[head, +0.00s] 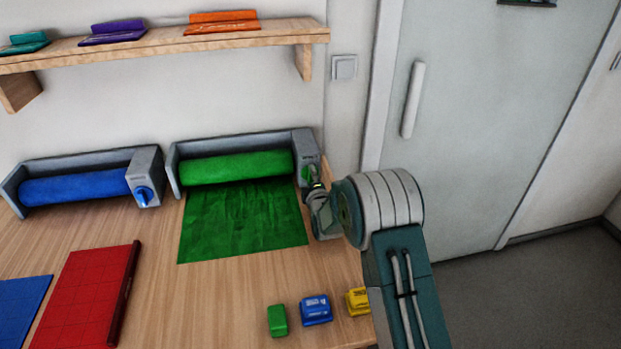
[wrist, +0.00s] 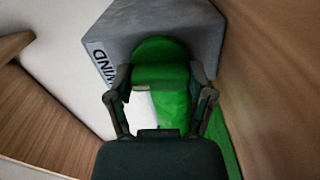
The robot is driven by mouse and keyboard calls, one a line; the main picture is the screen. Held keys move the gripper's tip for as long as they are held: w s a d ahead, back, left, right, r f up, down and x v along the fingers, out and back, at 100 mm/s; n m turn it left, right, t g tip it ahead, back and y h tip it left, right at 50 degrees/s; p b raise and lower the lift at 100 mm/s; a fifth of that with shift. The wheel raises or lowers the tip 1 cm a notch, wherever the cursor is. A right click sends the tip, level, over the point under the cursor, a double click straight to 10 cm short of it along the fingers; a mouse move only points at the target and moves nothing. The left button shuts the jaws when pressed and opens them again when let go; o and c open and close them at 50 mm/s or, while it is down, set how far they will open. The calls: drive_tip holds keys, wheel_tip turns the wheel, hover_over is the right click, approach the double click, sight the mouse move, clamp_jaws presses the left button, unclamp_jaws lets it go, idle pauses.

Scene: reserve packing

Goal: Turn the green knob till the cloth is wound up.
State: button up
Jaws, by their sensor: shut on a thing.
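The green cloth (head: 240,222) hangs out of its grey holder and lies flat on the table, with a wide sheet still unrolled. Its upper part is wound on the green roll (head: 236,167). The green knob (head: 308,175) is on the grey end block at the right of the holder, partly hidden by my gripper.
A blue roll (head: 75,190) with a blue knob (head: 144,194) stands at the left. A red mat (head: 85,295) and a blue mat (head: 20,305) lie in front. Small green (head: 277,320), blue (head: 316,309) and yellow (head: 358,301) blocks lie near the front edge. A shelf (head: 160,45) is above.

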drive_tip(key=shift+d+f+m, duration=0.1)
drive_tip(key=shift+f+m, duration=0.05)
drive_tip(key=shift+m, duration=0.5)
drive_tip(key=shift+d+f+m, duration=0.1)
drive_tip(key=shift+m, duration=0.55)
drive_tip(key=shift+f, duration=0.1)
drive_tip(key=o, duration=1.1)
drive_tip(key=shift+d, duration=0.1)
drive_tip(key=shift+r, duration=0.2)
drive_tip(key=shift+s, duration=0.25)
drive_tip(key=v, duration=1.1)
drive_tip(key=shift+s+f, duration=0.1)
drive_tip(key=shift+s, duration=0.05)
